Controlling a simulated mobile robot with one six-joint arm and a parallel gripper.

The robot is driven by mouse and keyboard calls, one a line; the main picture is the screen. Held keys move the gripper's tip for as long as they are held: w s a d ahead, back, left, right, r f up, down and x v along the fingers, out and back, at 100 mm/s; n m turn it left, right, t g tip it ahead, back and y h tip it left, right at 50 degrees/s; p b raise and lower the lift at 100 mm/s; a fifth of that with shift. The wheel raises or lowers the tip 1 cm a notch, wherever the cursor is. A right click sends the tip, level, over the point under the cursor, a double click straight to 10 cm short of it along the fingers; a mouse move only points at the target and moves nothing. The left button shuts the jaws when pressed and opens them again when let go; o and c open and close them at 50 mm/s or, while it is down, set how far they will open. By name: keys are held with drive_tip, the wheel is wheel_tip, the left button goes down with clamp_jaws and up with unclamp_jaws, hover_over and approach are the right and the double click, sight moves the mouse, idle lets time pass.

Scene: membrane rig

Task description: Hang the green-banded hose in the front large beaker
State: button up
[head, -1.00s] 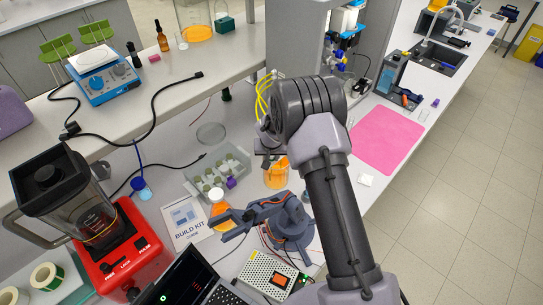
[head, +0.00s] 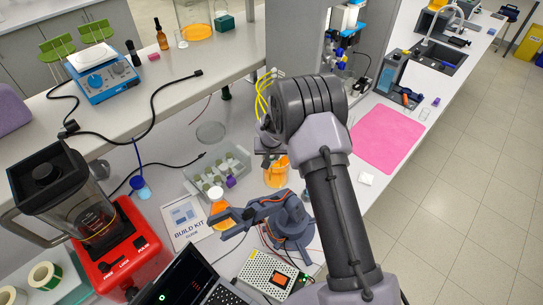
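My arm reaches up from the bottom, and its wrist hides part of the bench. My gripper (head: 266,143) shows only in part at the left of the wrist, above a beaker with orange liquid (head: 277,174). I cannot tell whether its fingers are open or shut, or whether it holds anything. Yellow hoses (head: 264,97) curve down just behind the wrist; no green band can be made out on them. Another large beaker with orange liquid (head: 196,27) stands on the upper shelf. Which beaker is the front large one is not clear.
A grey tray of vials (head: 205,178), an orange-filled flask (head: 219,213) and a small blue-grey desktop arm (head: 285,220) crowd the bench left of my arm. A red blender (head: 120,250) stands at lower left. A pink mat (head: 388,138) lies clear at right.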

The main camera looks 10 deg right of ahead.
drive_tip(key=o, duration=0.4)
drive_tip(key=v, duration=1.7)
drive_tip(key=shift+r, duration=0.2)
